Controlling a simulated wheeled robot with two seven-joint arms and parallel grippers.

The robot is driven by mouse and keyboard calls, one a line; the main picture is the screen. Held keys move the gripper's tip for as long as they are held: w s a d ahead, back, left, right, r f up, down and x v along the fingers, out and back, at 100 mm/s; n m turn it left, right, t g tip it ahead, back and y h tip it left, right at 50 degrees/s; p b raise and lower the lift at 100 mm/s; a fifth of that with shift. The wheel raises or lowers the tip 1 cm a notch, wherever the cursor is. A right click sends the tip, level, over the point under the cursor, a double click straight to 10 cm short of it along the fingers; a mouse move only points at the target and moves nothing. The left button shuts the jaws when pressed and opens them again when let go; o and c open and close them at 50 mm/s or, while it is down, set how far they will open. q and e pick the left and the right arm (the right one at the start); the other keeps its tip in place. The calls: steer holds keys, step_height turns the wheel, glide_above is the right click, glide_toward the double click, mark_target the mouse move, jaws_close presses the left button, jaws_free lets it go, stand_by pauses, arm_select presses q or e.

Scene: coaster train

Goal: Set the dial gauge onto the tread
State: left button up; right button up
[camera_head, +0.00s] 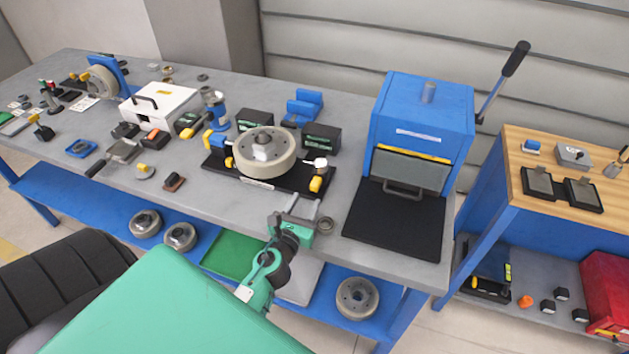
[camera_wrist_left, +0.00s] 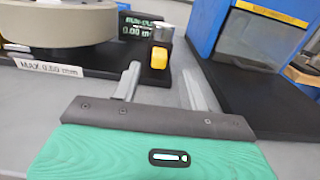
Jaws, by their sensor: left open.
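A wheel with a pale tread (camera_head: 286,166) lies flat on a black base (camera_head: 245,182). It also shows at the upper left of the left wrist view (camera_wrist_left: 62,24). A small piece with a rounded metallic head (camera_head: 320,163) and a yellow block (camera_head: 316,184) stands at the base's right end, apart from the tread. It looks like the dial gauge, and its yellow block shows in the left wrist view (camera_wrist_left: 158,58). My left gripper (camera_head: 305,211) is open and empty, in front of that piece, its fingers (camera_wrist_left: 161,84) pointing toward it. My right gripper is not in view.
A blue press (camera_head: 418,115) with a black mat (camera_head: 395,222) stands right of the gripper. Dark display boxes (camera_head: 321,139) stand behind the wheel. Tools and a white case (camera_head: 158,105) fill the left bench.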

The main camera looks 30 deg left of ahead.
mark_target(313, 187)
arm_select(q)
steer(key=p+x, duration=0.1)
steer(key=x, duration=0.6)
steer(key=shift+w, duration=0.35)
steer(key=shift+c, duration=0.2)
steer(key=shift+a, duration=0.1)
jaws_close()
